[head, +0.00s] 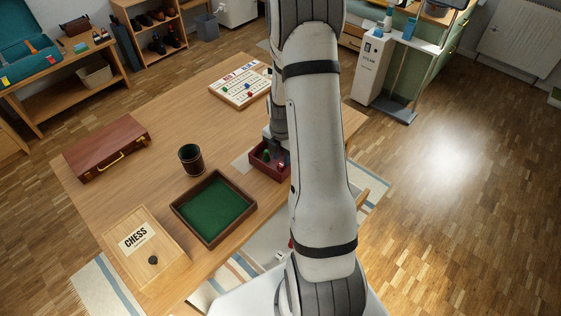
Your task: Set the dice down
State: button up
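My gripper (273,143) hangs over a small dark red open box (262,171) near the table's right edge, partly hidden behind my arm. Its fingertips are small and partly covered, so I cannot tell whether they are open or shut, or whether they hold anything. Small green and reddish pieces show in the red box, too small to name. I cannot make out the dice for certain. A tray with a green lining (213,208) lies empty on the wooden table (160,155), to the left of the red box and nearer me.
A dark cup (191,159) stands behind the green tray. A brown case (107,147) lies at the left, a chess box (146,248) at the front, and a board with coloured pieces (240,87) at the back. The table between cup and board is clear.

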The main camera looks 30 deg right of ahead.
notch_tip(320, 180, up, 8)
notch_tip(320, 180, up, 8)
jog(key=f+m, duration=0.1)
jog(key=m, duration=0.4)
send_over(282, 164)
jog(key=s+a, duration=0.2)
jog(key=a, duration=0.2)
jog(key=s+a+r+m+t, duration=0.1)
jog(key=s+a+r+m, duration=0.4)
jog(key=s+m, duration=0.3)
jog(key=s+a+r+m+t, duration=0.1)
jog(key=s+a+r+m, duration=0.5)
jog(key=s+m, duration=0.2)
jog(key=shift+s+r+m+t, duration=0.2)
jog(key=shift+r+m+t, duration=0.2)
jog(key=shift+m, duration=0.5)
jog(key=shift+a, duration=0.1)
